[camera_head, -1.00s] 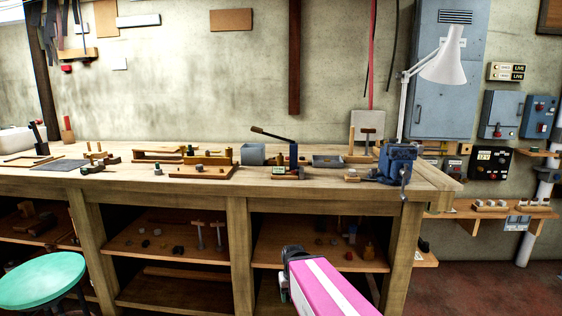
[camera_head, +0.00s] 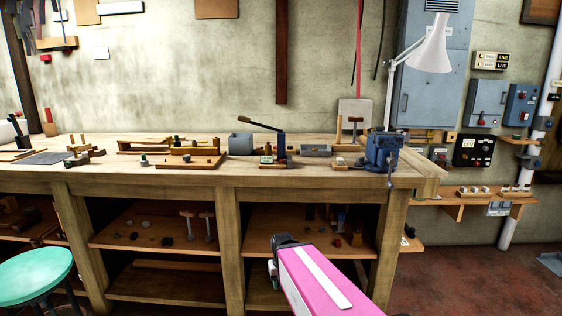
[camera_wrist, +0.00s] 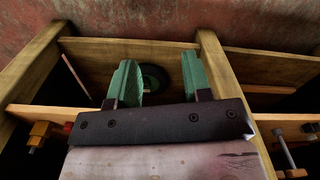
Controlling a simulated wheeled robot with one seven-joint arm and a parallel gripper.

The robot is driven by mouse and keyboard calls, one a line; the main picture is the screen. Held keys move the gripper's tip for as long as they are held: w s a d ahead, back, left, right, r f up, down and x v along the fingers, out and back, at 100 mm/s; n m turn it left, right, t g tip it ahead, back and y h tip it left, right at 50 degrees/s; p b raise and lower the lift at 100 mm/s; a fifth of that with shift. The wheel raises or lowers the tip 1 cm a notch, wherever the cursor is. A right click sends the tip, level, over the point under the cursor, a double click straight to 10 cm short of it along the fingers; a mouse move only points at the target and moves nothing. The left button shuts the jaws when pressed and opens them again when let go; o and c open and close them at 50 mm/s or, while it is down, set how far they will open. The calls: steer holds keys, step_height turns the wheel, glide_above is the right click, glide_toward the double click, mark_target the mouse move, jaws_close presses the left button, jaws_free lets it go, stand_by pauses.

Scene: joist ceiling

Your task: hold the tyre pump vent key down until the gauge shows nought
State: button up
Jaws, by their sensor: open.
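A dark blue upright device with a long dark lever (camera_head: 261,124) stands on the workbench, right of centre, and looks like the tyre pump (camera_head: 281,147). A small box with a pale green face (camera_head: 266,159) sits at its foot and may be the gauge. Its reading is too small to make out, and I cannot pick out the vent key. My gripper (camera_wrist: 158,58) has two green fingers spread apart with nothing between them. In the head view my pink arm hangs low in front of the bench, and its fingers are mostly hidden. My gripper is well apart from the pump.
A blue vise (camera_head: 383,150) and a white lamp (camera_head: 430,45) stand right of the pump. A grey box (camera_head: 241,144) is close on its left. The bench edge (camera_head: 200,181) lies between my arm and the pump. A green stool (camera_head: 36,275) is at lower left.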

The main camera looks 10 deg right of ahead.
jaws_close()
stand_by(1.5)
